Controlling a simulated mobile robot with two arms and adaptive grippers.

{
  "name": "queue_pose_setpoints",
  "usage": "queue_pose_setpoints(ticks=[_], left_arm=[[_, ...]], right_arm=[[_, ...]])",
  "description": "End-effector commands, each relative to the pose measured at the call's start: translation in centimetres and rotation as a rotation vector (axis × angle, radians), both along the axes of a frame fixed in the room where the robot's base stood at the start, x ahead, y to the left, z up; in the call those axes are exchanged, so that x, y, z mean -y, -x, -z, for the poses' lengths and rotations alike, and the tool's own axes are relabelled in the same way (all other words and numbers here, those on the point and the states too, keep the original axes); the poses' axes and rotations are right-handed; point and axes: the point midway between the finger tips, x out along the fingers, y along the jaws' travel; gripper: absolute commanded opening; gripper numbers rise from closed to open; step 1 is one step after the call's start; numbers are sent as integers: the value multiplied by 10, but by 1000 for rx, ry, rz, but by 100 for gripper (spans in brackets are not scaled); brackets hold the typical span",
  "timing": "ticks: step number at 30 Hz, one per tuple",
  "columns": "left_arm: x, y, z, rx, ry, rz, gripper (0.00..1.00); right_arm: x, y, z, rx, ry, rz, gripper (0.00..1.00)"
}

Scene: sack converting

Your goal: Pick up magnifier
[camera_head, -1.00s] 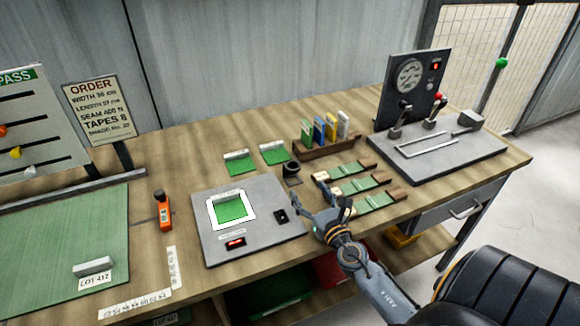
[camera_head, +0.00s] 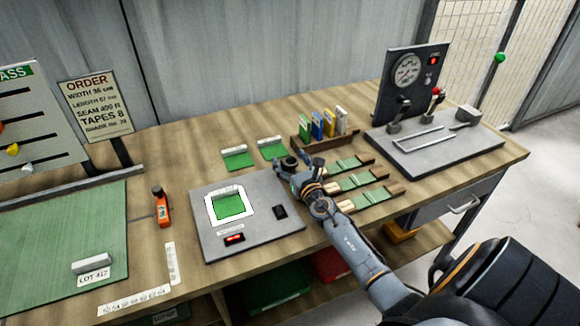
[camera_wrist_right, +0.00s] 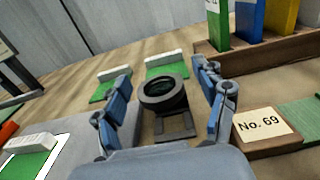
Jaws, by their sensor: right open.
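The magnifier (camera_wrist_right: 165,92) is a small dark stand with a round black ring on top, upright on the wooden bench. In the head view the magnifier (camera_head: 289,162) is just behind the grey scale-like box and partly covered by my gripper. My right gripper (camera_head: 294,172) is open, with its fingers reaching around the magnifier. In the right wrist view the right gripper (camera_wrist_right: 165,105) has one blue-grey finger on each side of the ring, with gaps visible. My left gripper is in neither view.
The grey box (camera_head: 265,245) with a green sample lies close in front. Sample strips (camera_head: 355,182) and a rack of coloured books (camera_head: 322,140) stand to the right. Two green swatches (camera_head: 238,163) lie behind. A gauge panel (camera_head: 408,85) stands at the back right.

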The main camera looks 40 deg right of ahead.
Motion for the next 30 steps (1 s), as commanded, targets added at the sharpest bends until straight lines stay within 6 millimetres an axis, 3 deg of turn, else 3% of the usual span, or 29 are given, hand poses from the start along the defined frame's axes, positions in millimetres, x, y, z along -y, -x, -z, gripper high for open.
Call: queue_pose_setpoints(ticks=[5,14,23,30], left_arm=[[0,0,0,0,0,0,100],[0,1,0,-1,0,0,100],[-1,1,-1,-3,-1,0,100],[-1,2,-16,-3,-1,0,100]], right_arm=[[0,0,0,-1,0,0,72],[0,0,0,0,0,0,13],[0,0,-2,0,0,0,13],[0,0,-17,1,0,0,13]])
